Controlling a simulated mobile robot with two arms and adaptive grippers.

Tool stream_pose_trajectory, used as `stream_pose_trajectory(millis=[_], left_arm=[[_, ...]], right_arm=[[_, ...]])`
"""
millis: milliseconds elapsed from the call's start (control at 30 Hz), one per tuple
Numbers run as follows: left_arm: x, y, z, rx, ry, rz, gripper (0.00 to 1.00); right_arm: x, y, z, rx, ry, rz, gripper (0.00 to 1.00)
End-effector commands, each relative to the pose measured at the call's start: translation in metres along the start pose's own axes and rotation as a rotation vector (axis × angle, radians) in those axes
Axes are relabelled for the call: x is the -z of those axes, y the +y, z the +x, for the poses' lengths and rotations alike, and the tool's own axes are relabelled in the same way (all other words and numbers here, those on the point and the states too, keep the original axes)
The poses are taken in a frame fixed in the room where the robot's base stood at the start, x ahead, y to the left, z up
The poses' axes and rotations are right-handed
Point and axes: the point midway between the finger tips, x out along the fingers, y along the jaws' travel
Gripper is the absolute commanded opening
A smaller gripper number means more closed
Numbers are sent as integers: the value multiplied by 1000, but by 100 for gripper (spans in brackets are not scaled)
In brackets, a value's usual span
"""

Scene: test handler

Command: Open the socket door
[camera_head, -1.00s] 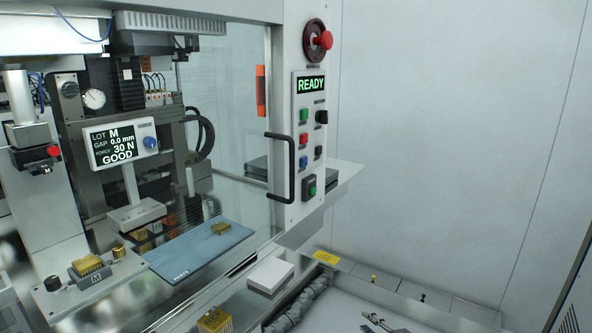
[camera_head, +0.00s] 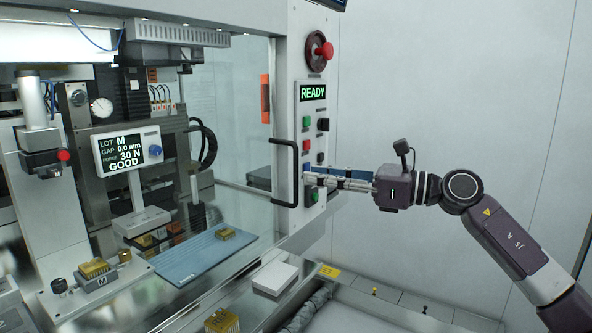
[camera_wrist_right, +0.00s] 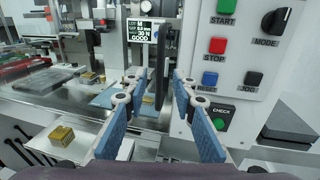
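The machine's transparent door (camera_head: 235,120) appears closed, with a black vertical bar handle (camera_head: 284,172) at its right edge. My right gripper (camera_head: 309,179) is level with the handle and just right of it, in front of the button panel. In the right wrist view my right gripper (camera_wrist_right: 160,75) has its two blue-padded fingers apart. The handle (camera_wrist_right: 161,62) shows between and beyond the fingertips; I see no contact. My left gripper is not in view.
The panel (camera_head: 312,130) carries a red emergency knob (camera_head: 325,50), a READY display (camera_head: 313,93) and several buttons. A green CHECK button (camera_wrist_right: 221,124) is close to the right finger. A white box (camera_head: 275,278) and a gold block (camera_head: 222,321) sit below.

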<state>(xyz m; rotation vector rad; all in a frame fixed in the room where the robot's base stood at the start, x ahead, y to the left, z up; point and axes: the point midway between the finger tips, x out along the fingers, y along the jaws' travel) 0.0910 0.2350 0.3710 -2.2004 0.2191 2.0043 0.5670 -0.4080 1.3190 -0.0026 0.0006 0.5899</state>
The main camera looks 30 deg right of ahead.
Motion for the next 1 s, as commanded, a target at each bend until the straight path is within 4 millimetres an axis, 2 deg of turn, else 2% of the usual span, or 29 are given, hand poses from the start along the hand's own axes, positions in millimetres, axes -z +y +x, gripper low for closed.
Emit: stream_pose_trajectory(millis=[33, 533, 1000], left_arm=[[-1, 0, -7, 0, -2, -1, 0], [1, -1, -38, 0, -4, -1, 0], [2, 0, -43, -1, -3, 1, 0]], right_arm=[[-4, 0, 6, 0, 2, 0, 25], [-3, -1, 47, 1, -3, 5, 25], [0, -1, 57, 1, -2, 5, 25]])
